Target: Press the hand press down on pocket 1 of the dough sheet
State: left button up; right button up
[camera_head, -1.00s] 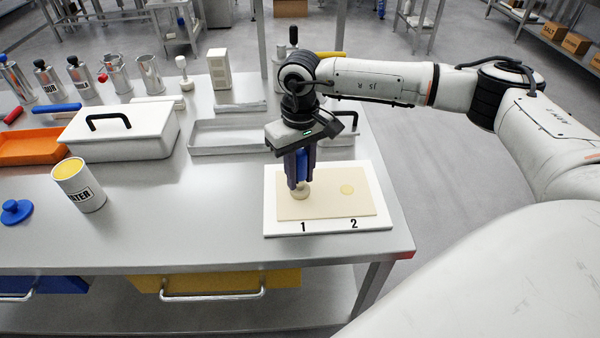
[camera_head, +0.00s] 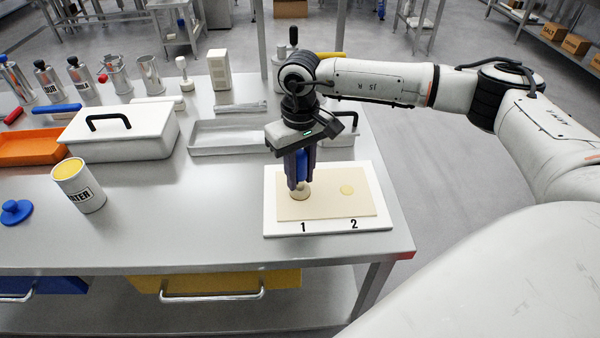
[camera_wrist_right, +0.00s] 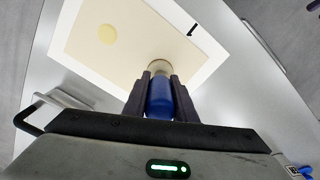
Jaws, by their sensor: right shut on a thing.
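The pale dough sheet (camera_head: 325,208) lies on a white board (camera_head: 383,221) marked 1 and 2 along its front edge. My right gripper (camera_head: 300,182) points down over the number 1 side and is shut on the blue handle of the hand press (camera_head: 300,193). The press's round wooden foot is at the sheet's surface above the 1; I cannot tell how hard it touches. The wrist view shows the blue handle (camera_wrist_right: 159,100) between the fingers and the foot hiding the dough beneath it. A yellow round spot (camera_head: 347,189) shows at position 2. My left gripper is not in view.
A grey metal tray (camera_head: 215,138) lies behind the board.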

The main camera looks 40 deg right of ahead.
aim_at(300, 152)
jog(key=shift+r+p, duration=2.15)
jog(key=shift+r, duration=1.35)
